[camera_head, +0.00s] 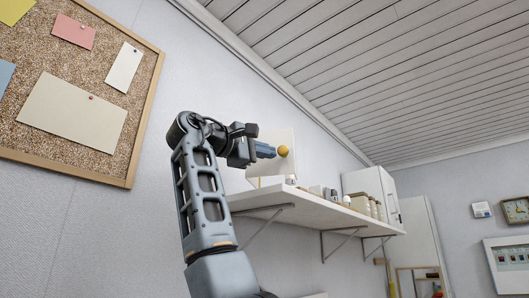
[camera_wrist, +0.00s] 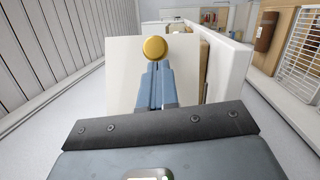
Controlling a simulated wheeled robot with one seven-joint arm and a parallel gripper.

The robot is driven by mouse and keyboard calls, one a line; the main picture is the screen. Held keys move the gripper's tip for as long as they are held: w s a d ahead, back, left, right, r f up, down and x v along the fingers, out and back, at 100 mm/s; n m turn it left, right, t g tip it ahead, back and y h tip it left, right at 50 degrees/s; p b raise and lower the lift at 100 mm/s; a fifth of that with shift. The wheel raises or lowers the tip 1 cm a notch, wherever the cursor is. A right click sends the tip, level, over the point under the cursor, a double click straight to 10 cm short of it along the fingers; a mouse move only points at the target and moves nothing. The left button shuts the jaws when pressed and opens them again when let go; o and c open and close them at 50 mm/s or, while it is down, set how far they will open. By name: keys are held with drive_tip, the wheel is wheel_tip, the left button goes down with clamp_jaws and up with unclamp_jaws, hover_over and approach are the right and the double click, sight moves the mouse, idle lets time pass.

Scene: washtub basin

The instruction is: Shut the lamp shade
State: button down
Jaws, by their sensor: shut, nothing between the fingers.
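A pale cream, flat-sided piece, which looks like the lamp shade (camera_head: 270,170), stands at the near end of the wall shelf. It also shows in the wrist view (camera_wrist: 122,75) as a square panel facing me. A round gold knob (camera_head: 283,151) shows in front of it, and the knob (camera_wrist: 155,47) is just beyond my fingertips in the wrist view. My gripper (camera_head: 272,151) has its blue fingers together, with nothing between them. The fingertips are at or very close to the knob; I cannot tell whether they touch. The shade's far side is hidden.
The white wall shelf (camera_head: 262,201) on brackets carries several small items and jars further along, with a white cabinet (camera_head: 372,183) behind them. A cork board (camera_head: 85,75) hangs at the left. The sloped ceiling (camera_head: 400,70) is above; the air left of the shade is clear.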

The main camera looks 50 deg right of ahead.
drive_tip(key=s+d+n+t+y+b, duration=0.1)
drive_tip(key=s+d+n+t+y, duration=0.1)
drive_tip(key=d+n+t, duration=0.3)
drive_tip(key=s+d+n+t+y+b, duration=0.1)
drive_tip(key=d+n+t, duration=0.4)
drive_tip(key=d+t, duration=0.6)
drive_tip(key=shift+s+d+y, duration=0.45)
drive_tip(key=shift+d+y, duration=0.65)
drive_tip(key=shift+d, duration=1.9)
drive_tip(key=shift+w+a, duration=0.1)
